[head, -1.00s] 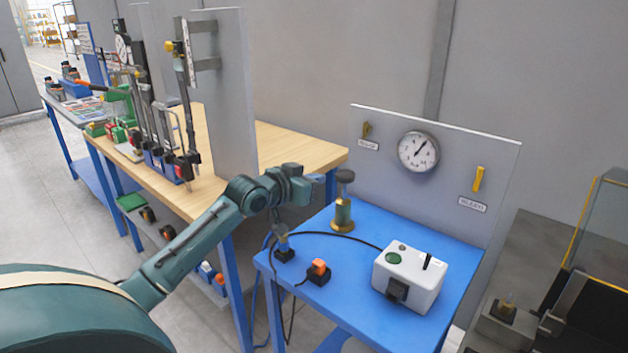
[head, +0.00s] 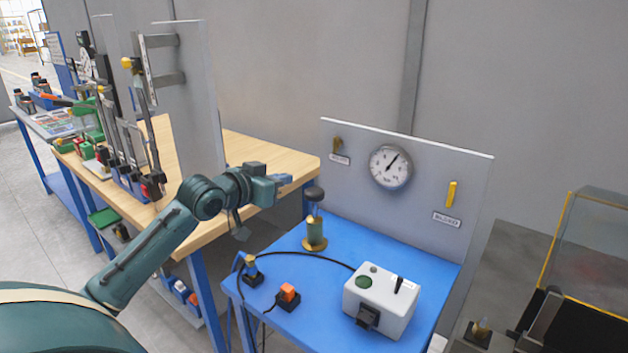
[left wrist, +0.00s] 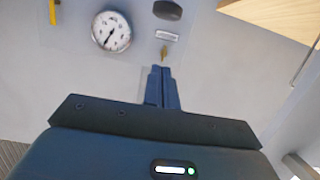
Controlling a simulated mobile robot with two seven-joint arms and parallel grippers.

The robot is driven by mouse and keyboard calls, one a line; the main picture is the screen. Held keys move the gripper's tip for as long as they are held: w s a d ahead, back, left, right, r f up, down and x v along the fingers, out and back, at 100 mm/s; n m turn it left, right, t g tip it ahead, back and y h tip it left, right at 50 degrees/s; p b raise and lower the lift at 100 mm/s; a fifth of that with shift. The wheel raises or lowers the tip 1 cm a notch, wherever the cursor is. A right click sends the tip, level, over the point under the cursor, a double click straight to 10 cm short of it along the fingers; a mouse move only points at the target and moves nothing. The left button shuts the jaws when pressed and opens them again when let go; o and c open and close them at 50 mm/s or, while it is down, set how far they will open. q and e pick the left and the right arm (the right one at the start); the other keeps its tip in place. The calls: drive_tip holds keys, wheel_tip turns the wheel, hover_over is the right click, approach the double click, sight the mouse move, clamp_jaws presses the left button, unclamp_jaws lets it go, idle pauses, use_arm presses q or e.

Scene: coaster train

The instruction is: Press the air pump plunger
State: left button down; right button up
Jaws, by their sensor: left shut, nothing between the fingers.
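The air pump (head: 315,234) is a green and brass cylinder standing upright at the back left of the blue table. Its plunger has a dark round knob (head: 315,194) on top, which appears up. My left gripper (head: 285,180) is at the left of the knob and a little higher in the head view, with a visible gap between them. Its blue fingers (left wrist: 162,87) are shut and empty in the left wrist view. A dark oval (left wrist: 168,10), which looks like the knob, shows beyond the fingertips there. My right gripper is in neither view.
A grey panel with a pressure gauge (head: 390,167) and a yellow lever (head: 453,194) stands behind the blue table (head: 285,250). A white box (head: 382,302) and an orange switch (head: 288,292) sit in front. A wooden bench (head: 255,150) is at the left.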

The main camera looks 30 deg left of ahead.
use_arm(q)
drive_tip(key=p, duration=0.2)
hover_over(308, 198)
drive_tip(key=shift+f, duration=0.7)
wheel_tip(308, 198, down, 3)
drive_tip(key=shift+r+p, duration=0.1)
drive_tip(key=shift+p, duration=0.2)
drive_tip(key=shift+f, duration=0.8)
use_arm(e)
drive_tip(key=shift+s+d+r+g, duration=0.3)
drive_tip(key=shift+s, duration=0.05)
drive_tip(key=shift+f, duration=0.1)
